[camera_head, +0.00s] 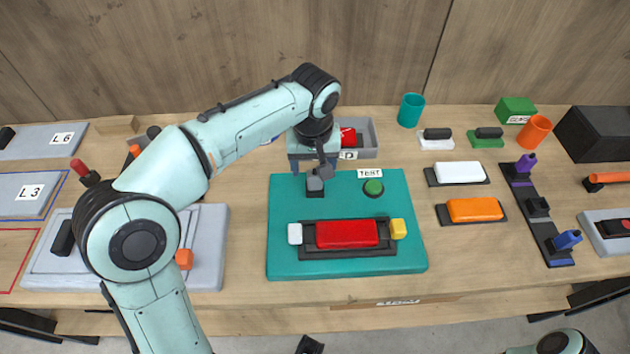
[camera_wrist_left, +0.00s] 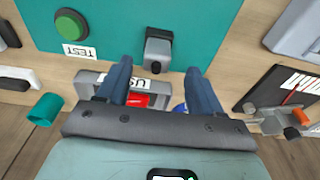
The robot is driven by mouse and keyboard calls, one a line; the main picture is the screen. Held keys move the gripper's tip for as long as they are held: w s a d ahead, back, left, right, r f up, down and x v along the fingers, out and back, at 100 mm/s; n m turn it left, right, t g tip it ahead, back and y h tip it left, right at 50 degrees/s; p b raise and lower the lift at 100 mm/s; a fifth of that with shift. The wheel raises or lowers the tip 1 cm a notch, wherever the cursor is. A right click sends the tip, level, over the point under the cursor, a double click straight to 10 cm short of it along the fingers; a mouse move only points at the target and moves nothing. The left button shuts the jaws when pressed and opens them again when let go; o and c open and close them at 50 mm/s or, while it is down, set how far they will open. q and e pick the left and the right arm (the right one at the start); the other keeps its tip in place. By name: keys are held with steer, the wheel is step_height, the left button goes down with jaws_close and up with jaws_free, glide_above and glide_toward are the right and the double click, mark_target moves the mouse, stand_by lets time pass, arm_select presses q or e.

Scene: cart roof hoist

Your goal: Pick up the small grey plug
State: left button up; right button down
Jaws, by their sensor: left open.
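The small grey plug (camera_head: 315,184) sits in a dark holder on the teal board (camera_head: 345,268), near its upper left edge and left of the green button. The plug also shows in the left wrist view (camera_wrist_left: 158,48), on the teal board near its edge. My left gripper (camera_head: 315,168) is open above the board's back edge, close to the plug. In the left wrist view its two blue fingers (camera_wrist_left: 158,70) are spread, with the plug just beyond the tips and between them in the picture. No contact shows. My right gripper is not in view.
A grey bin (camera_head: 368,139) with a red piece stands behind the board. A red module (camera_head: 346,234) sits at the board's front, between white and yellow blocks. A green button (camera_head: 373,187) is right of the plug. A teal cup (camera_head: 411,110) stands at the back.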

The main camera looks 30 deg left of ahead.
mark_target(315, 173)
arm_select(q)
steer(key=f, duration=0.3)
steer(key=w+f, duration=0.1)
steer(key=f, duration=0.1)
steer(key=shift+b, duration=0.35)
jaws_close()
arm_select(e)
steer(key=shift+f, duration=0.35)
arm_select(q)
steer(key=shift+r, duration=0.1)
